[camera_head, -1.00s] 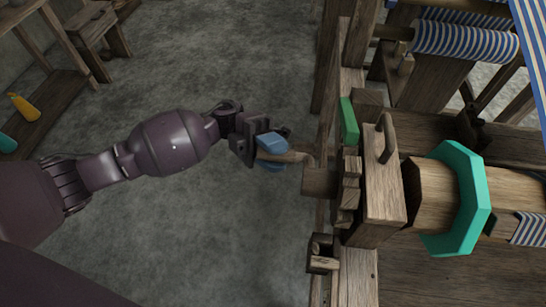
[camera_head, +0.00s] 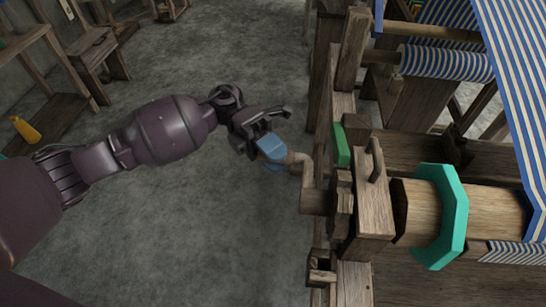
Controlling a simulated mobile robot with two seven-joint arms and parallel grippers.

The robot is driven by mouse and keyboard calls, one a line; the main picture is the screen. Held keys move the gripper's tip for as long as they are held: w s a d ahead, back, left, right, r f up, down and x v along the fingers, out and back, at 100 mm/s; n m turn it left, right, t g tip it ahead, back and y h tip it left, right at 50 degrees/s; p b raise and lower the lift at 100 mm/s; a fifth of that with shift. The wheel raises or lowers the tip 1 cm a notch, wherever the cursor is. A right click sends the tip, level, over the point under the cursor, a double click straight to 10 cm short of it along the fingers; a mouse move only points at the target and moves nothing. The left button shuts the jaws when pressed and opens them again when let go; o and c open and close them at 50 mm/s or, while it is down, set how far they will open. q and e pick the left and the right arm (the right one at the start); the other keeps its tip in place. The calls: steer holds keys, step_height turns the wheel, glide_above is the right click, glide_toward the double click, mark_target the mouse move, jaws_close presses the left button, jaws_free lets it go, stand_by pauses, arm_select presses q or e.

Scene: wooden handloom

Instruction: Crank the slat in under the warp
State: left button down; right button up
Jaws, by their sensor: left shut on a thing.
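My left gripper (camera_head: 271,154) is shut on the wooden crank handle (camera_head: 295,159), with blue finger pads on either side of it. The crank's bent arm runs from the handle down to a stub shaft (camera_head: 315,201) at the left side of the loom. The wooden roller (camera_head: 415,211) lies in line with it and carries a teal collar (camera_head: 455,215). The blue-and-white striped warp (camera_head: 515,95) slopes down at the right towards the roller. I cannot make out the slat. My right gripper is out of view.
A wooden bearing block with a peg handle (camera_head: 375,160) and a green piece (camera_head: 341,144) stand close right of the crank. Loom posts (camera_head: 353,45) rise behind. The concrete floor (camera_head: 230,230) left of the loom is clear. A shelf holds a yellow bottle (camera_head: 26,129).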

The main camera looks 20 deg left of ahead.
arm_select(q)
steer(key=shift+w+r+m, duration=0.1)
steer(key=shift+r+m, duration=0.2)
steer(key=shift+r, duration=0.3)
steer(key=shift+r+y+p, duration=0.2)
steer(key=shift+y+p, duration=0.1)
steer(key=shift+t, duration=0.3)
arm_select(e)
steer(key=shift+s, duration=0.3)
arm_select(q)
steer(key=shift+r+m, duration=0.1)
steer(key=shift+m, duration=0.2)
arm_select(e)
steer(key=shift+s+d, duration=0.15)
arm_select(q)
steer(key=c, duration=0.9)
jaws_free()
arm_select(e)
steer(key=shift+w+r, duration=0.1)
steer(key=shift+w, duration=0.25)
